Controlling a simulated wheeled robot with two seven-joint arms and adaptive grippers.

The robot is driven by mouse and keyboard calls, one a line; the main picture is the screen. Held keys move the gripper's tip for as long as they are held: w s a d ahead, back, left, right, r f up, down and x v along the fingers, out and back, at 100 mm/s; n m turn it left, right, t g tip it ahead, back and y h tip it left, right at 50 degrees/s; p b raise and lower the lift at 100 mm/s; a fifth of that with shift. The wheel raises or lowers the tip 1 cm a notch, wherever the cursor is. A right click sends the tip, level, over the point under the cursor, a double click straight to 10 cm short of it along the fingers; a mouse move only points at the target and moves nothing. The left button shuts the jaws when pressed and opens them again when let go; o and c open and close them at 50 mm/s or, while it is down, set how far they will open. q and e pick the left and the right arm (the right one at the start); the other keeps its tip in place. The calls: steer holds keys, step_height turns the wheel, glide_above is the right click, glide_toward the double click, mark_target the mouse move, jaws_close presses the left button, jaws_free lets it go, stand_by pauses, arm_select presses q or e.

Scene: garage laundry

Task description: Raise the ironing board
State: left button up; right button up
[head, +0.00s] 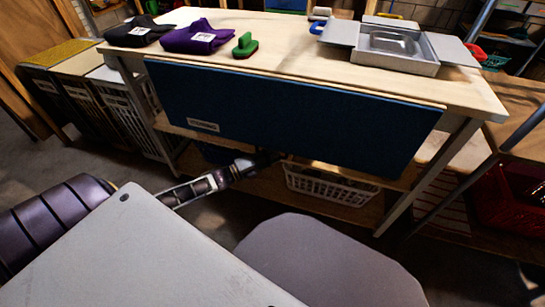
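The ironing board (290,110) is a long dark blue panel with a white label at its lower left. It hangs folded down along the front edge of the wooden table. My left arm reaches in from the left. My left gripper (268,157) is at the board's lower edge, near its middle, with the dark fingers in shadow. I cannot tell whether the fingers are open or shut, or whether they touch the board. My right gripper is not in view.
On the table (300,42) lie folded dark clothes (138,31), a purple garment (200,38), a green brush (245,46) and a grey open box (395,48). A white basket (330,184) sits on the lower shelf. Hampers (125,105) stand left, a red crate (508,198) right.

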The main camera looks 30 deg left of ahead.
arm_select(q)
steer(key=shift+w+d, duration=0.1)
steer(key=shift+w, duration=0.05)
jaws_close()
stand_by(0.6)
